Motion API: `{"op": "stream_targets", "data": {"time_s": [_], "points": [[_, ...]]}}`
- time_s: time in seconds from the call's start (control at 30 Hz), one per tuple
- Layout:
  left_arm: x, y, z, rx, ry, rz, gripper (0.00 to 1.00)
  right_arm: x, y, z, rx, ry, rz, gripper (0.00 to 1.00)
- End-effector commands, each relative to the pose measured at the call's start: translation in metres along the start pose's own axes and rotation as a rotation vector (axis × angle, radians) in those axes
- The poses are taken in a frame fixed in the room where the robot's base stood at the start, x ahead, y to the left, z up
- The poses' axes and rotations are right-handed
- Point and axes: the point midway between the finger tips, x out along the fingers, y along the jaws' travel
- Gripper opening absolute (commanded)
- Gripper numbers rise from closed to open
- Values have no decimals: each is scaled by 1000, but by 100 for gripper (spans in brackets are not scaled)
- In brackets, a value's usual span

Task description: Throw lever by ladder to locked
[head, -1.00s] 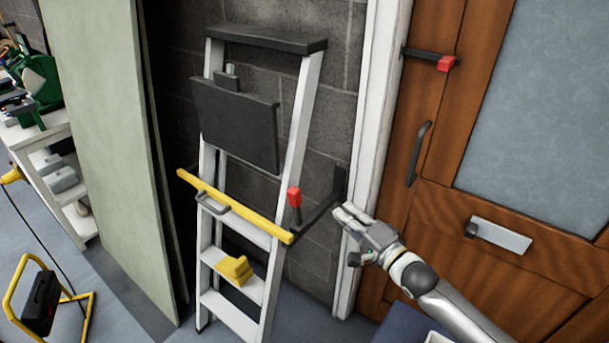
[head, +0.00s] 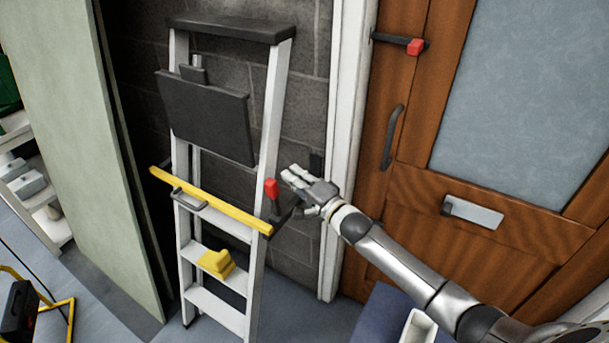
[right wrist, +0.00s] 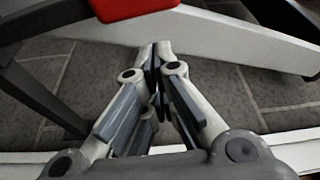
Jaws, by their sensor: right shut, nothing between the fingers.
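The lever by the ladder has a red grip (head: 271,188) on a dark stem. It stands upright at the right rail of the ladder (head: 268,120), near the right end of a yellow bar (head: 212,201). My right gripper (head: 288,174) is shut and empty, just right of the red grip in the head view, with a small gap in the picture. In the right wrist view its closed fingertips (right wrist: 160,50) point toward a white rail, and the red grip (right wrist: 135,6) shows at the top edge, cut off. My left gripper is not in view.
A wooden door (head: 400,200) at right carries another red-ended lever (head: 415,46), a handle (head: 392,137) and a plate (head: 472,212). A yellow block (head: 216,263) rests on a ladder step. Pale boards (head: 75,130) lean at left.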

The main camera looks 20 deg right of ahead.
Motion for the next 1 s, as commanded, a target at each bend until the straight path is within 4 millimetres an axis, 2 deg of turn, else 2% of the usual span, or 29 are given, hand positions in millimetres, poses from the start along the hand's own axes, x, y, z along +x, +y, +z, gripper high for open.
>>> {"op": "stream_targets", "data": {"time_s": [0.03, 0.2, 0.73, 1.0], "points": [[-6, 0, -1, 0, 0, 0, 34, -3, -2, 6, 4, 1, 2, 0], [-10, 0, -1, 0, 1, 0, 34, -8, -2, 20, 1, 1, 0, 0], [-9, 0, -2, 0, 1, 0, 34, -10, -1, 24, -9, 2, -4, 0], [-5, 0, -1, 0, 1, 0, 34, -14, -3, 36, -112, 2, -42, 0]]}}
